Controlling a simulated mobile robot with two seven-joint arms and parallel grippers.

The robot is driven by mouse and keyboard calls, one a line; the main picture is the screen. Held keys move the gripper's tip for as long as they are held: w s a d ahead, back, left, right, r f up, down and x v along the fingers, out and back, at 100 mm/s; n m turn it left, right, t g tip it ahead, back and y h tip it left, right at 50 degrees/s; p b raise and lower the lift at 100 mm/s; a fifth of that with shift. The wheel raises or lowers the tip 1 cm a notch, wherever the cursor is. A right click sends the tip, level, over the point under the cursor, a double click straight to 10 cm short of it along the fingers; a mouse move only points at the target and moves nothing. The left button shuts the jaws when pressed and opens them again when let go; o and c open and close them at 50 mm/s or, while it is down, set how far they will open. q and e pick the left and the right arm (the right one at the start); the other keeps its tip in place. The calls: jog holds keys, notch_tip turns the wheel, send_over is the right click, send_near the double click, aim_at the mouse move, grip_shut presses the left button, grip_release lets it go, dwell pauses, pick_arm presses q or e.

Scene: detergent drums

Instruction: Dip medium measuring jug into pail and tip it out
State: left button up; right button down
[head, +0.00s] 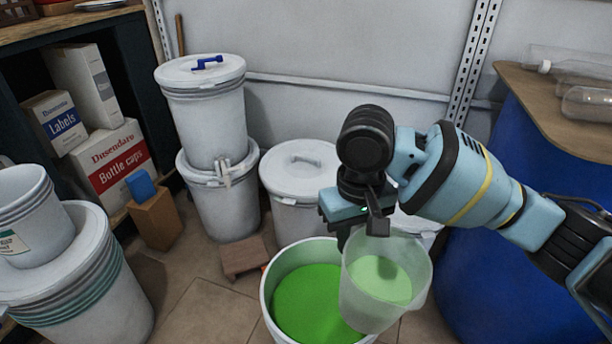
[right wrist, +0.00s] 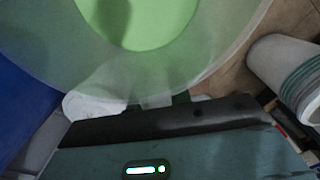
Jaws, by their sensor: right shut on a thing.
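The measuring jug (head: 360,302) is a frosted, see-through vessel at the lower middle of the head view, with light green showing inside or through it. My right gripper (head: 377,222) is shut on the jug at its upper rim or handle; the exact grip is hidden. The jug is near upright, slightly tilted, over the right part of the pail. The pail (head: 268,292) is white and open, with bright green liquid in it. In the right wrist view the jug (right wrist: 215,55) fills the top, with pale green in its middle. My left gripper is not in view.
A blue drum (head: 480,270) with a wooden board (head: 535,90) and clear bottles on top stands at the right. White lidded drums (head: 300,180) stand behind the pail. Stacked white buckets (head: 95,290) are at the lower left. A small wooden step (head: 245,257) lies beside the pail.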

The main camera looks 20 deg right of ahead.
send_over(394, 284)
jog(key=s+a, duration=0.3)
jog(key=shift+r+m, duration=0.1)
jog(key=shift+m, duration=0.2)
